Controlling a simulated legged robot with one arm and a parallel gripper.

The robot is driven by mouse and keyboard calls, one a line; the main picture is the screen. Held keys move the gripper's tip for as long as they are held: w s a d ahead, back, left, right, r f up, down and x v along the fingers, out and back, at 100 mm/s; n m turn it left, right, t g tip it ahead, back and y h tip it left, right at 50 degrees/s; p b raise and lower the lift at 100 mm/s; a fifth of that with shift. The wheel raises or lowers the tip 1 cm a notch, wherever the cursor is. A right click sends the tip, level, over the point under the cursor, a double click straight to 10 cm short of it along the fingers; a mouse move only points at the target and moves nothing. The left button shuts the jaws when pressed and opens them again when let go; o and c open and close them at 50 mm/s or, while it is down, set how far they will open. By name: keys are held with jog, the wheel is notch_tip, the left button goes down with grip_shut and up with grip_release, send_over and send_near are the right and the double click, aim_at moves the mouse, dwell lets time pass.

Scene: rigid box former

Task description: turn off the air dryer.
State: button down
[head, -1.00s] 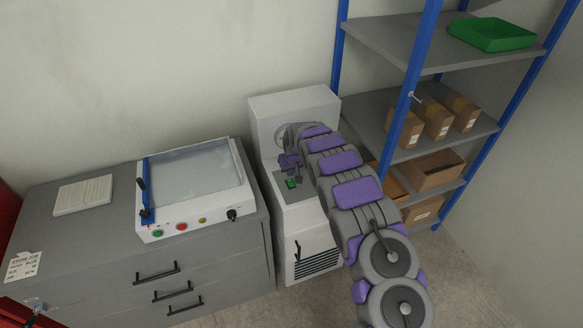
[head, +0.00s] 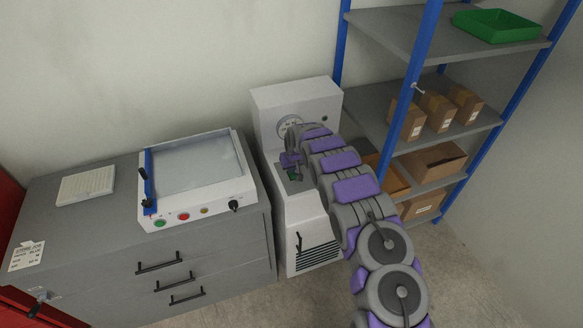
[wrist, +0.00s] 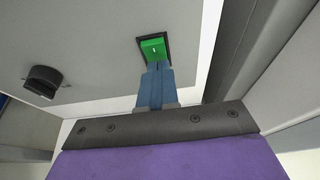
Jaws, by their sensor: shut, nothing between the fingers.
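The air dryer (head: 304,218) is the white cabinet in the middle of the head view, with a round gauge (head: 289,125) on its upper front. Its green rocker switch (wrist: 153,48) sits in a black frame on a grey panel in the wrist view. In the head view my gripper (head: 292,168) is over the dryer's panel.
A black knob (wrist: 42,83) is left of the switch. The white box former (head: 195,185) stands on a grey drawer cabinet (head: 95,235) at left. Blue-post shelving (head: 385,95) with brown boxes (head: 437,112) and a green tray (head: 497,25) stands close at right.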

aim_at(293, 177)
jog(key=shift+s+d+f, duration=0.1)
jog(key=shift+s+f, duration=0.2)
jog(key=shift+s+d+f+p, duration=0.15)
jog(key=shift+s+f+p, duration=0.05)
jog(key=shift+s+p, duration=0.5)
notch_tip(293, 177, up, 5)
jog(key=shift+r+p, duration=0.1)
jog(key=shift+p, duration=0.85)
jog(key=p+v, duration=0.1)
jog(key=v, duration=0.8)
jog(key=shift+r, duration=0.2)
jog(key=shift+s+d, duration=0.1)
jog(key=shift+d, duration=0.05)
